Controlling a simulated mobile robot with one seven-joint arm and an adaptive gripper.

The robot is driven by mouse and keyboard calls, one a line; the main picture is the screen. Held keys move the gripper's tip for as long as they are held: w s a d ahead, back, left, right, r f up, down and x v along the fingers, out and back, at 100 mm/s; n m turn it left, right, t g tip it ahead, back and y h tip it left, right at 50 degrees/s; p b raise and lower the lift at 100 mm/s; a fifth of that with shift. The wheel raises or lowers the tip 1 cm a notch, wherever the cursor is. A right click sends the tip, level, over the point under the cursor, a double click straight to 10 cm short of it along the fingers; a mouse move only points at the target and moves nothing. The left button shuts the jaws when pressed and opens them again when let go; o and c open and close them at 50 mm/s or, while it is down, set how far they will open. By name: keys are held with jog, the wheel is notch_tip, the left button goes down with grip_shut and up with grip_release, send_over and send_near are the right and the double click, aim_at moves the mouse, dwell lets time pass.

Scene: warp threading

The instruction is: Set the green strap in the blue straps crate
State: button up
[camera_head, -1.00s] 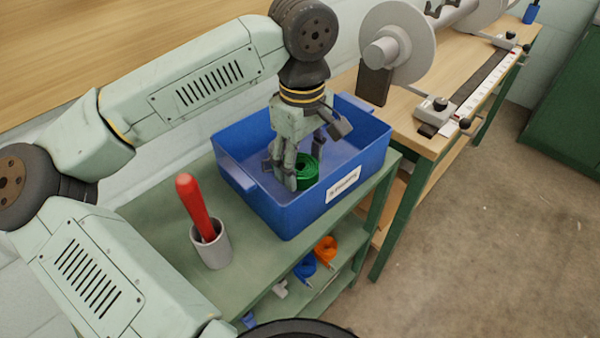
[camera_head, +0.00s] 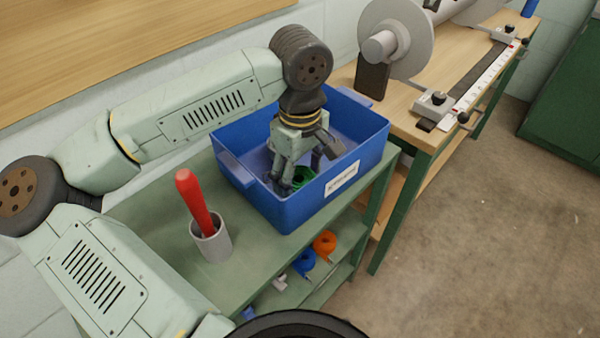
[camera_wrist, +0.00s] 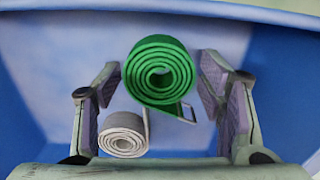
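The green strap (camera_head: 303,179) is a rolled coil inside the blue straps crate (camera_head: 307,211), partly hidden by my gripper in the head view. In the wrist view the green strap (camera_wrist: 158,72) lies between my gripper's fingers, with a small gap showing on each side. My gripper (camera_head: 297,182) reaches down into the crate. Its fingers (camera_wrist: 160,90) are spread in the wrist view. Whether the green strap rests fully on the crate floor is hard to tell.
A light grey rolled strap (camera_wrist: 124,135) lies in the crate beside the green one. A grey cup (camera_head: 211,241) with a red-handled tool (camera_head: 193,203) stands left of the crate. Orange (camera_head: 325,244) and blue (camera_head: 304,261) straps lie on the shelf below. A wooden bench (camera_head: 408,103) adjoins at right.

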aim_at(300, 178)
jog(key=shift+o, duration=1)
jog(key=shift+r, duration=0.25)
notch_tip(300, 178, up, 12)
jog(key=shift+b, duration=0.35)
